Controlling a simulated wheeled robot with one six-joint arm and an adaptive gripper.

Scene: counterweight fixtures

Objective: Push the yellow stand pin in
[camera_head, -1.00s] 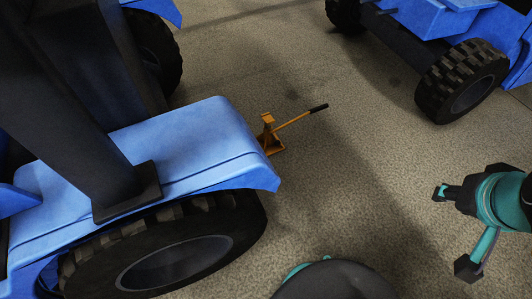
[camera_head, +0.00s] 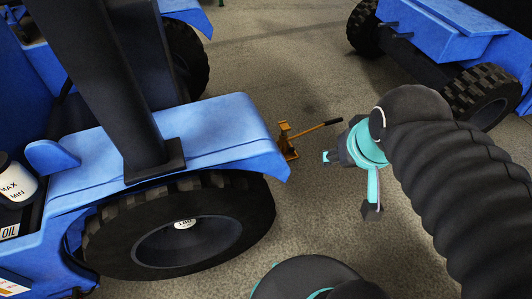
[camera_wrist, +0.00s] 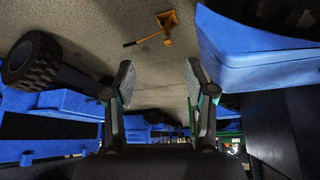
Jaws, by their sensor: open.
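The yellow stand (camera_head: 287,140) stands on the floor beside the front corner of the near blue vehicle, partly hidden by its fender. Its yellow handle with a black grip (camera_head: 332,122) slants up to the right. The stand also shows at the top of the wrist view (camera_wrist: 167,22), its handle pointing left. I cannot make out its pin. My gripper (camera_head: 327,157) is to the right of the stand, apart from it. In the wrist view its two fingers (camera_wrist: 159,82) are spread, with nothing between them.
The near blue vehicle (camera_head: 215,128) with its large black wheel (camera_head: 185,240) fills the left side. Another blue vehicle (camera_head: 440,40) stands at the back right. The concrete floor (camera_head: 290,60) between them is clear. A white container (camera_head: 15,182) sits at the far left.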

